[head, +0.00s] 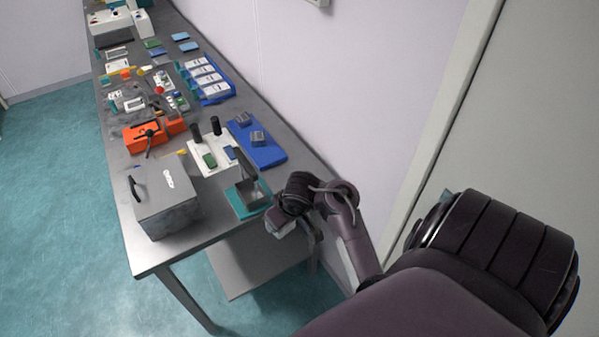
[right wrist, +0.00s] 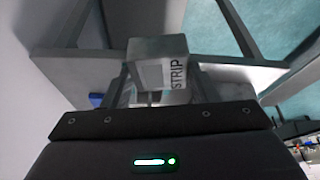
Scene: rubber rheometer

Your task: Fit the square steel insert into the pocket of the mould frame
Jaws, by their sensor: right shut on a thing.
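My right gripper (head: 281,227) is beyond the bench's right edge in the head view, near the front corner. It is shut on a pale grey block marked STRIP (right wrist: 160,62), held between the fingers in the right wrist view. I cannot tell whether this block is the square steel insert. Two small grey metal blocks (head: 257,138) sit on a blue mat (head: 268,156). A grey part (head: 250,192) stands on a teal base near the bench's right edge, just left of my gripper; I cannot make out a pocket. My left gripper is out of view.
A large grey box with a black handle (head: 165,200) stands at the bench's front. A white plate with two black posts (head: 205,158) and an orange tool (head: 147,135) lie behind it. A lower shelf (head: 245,270) is under the bench. A wall runs along the right.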

